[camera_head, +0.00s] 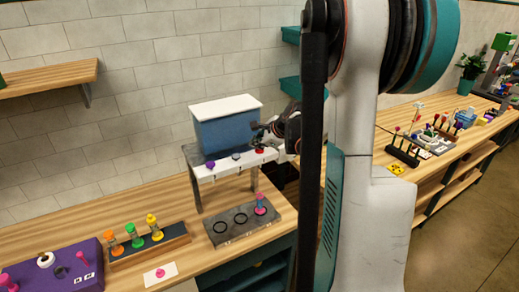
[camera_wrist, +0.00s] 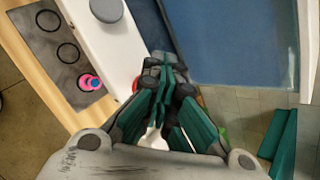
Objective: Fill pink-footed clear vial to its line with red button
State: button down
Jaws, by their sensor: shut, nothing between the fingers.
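The pink-footed vial (camera_head: 260,204) stands upright at the right-hand ring of the grey tray (camera_head: 228,236). From above in the wrist view, the vial (camera_wrist: 91,83) shows pink with a blue patch; its line and fill level are too small to tell. The red button (camera_head: 259,150) is at the right end of the dispenser's pale front ledge (camera_head: 225,166). My gripper (camera_head: 262,136) is shut and empty, with its fingertips just at the red button. In the wrist view my gripper (camera_wrist: 166,70) covers most of the button; only red edges show. Contact cannot be told.
The blue tank (camera_head: 228,128) with a white lid is close behind my gripper. A purple button and a grey-blue button (camera_head: 236,156) are left of the red one. A rack (camera_head: 150,245) with orange, green and yellow vials stands at the left, near a purple box (camera_head: 60,268).

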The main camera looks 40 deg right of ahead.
aim_at(258, 151)
jog(key=shift+r+p, duration=0.5)
jog(key=shift+r, duration=0.4)
notch_tip(258, 151, up, 5)
jog(key=p, duration=0.3)
dwell(1.1)
